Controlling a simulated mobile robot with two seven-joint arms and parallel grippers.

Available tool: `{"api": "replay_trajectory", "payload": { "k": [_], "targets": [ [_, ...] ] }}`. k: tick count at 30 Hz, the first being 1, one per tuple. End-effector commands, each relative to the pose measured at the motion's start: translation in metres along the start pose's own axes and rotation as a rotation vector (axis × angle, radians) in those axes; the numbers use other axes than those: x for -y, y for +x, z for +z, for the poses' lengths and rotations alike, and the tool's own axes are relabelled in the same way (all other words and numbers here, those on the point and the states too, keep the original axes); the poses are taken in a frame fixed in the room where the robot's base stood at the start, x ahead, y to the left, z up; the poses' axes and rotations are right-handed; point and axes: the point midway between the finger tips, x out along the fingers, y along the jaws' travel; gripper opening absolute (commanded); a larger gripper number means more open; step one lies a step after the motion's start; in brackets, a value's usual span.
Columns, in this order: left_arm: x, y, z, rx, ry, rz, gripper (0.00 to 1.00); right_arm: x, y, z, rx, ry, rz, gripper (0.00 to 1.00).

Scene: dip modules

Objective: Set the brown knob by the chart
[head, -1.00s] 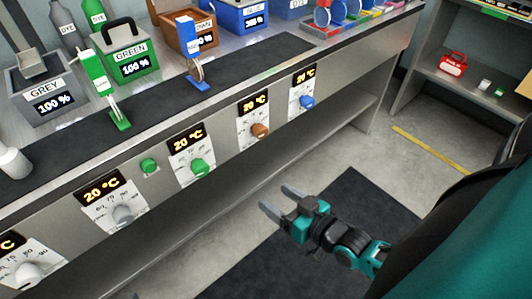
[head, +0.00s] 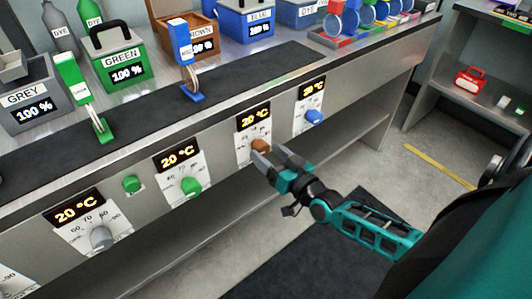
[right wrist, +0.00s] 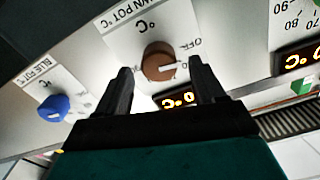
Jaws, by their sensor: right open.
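The brown knob (head: 261,143) sits on the bench's front panel, on a white dial plate below a display (head: 253,118) reading 20 °C. In the right wrist view the knob (right wrist: 158,62) has a pale pointer line, which points toward the dial's OFF side. My right gripper (head: 265,153) is open just in front of the knob. In the right wrist view its two fingers (right wrist: 161,70) stand on either side of the knob, with a gap to each side. I cannot tell how deep they reach. I cannot make out a chart. My left gripper is not in view.
The blue knob (head: 314,117) is to the right and the green knob (head: 191,186) to the left on the same panel. A green button (head: 131,184) and a grey knob (head: 101,237) are further left. Colored pots, such as the green pot (head: 120,62), stand on the bench.

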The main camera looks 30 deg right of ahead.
Motion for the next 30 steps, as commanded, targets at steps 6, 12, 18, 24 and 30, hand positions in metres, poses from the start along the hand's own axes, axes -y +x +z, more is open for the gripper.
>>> {"api": "replay_trajectory", "payload": {
  "k": [6, 12, 18, 24, 30],
  "targets": [
    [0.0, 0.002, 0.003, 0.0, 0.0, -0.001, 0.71, 0.0, 0.016, 0.0, 0.001, 0.0, 0.0, 0.69],
    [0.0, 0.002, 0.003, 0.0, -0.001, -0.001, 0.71, 0.0, 0.018, 0.0, 0.001, 0.0, 0.0, 0.69],
    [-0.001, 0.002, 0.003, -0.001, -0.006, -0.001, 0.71, 0.0, 0.017, 0.0, 0.001, 0.0, 0.0, 0.59],
    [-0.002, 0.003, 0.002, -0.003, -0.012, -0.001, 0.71, 0.0, 0.017, 0.0, 0.001, 0.0, 0.0, 0.4],
    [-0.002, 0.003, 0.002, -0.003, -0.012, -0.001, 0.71, 0.0, 0.017, 0.0, 0.001, 0.0, 0.0, 0.21]
  ]
}}
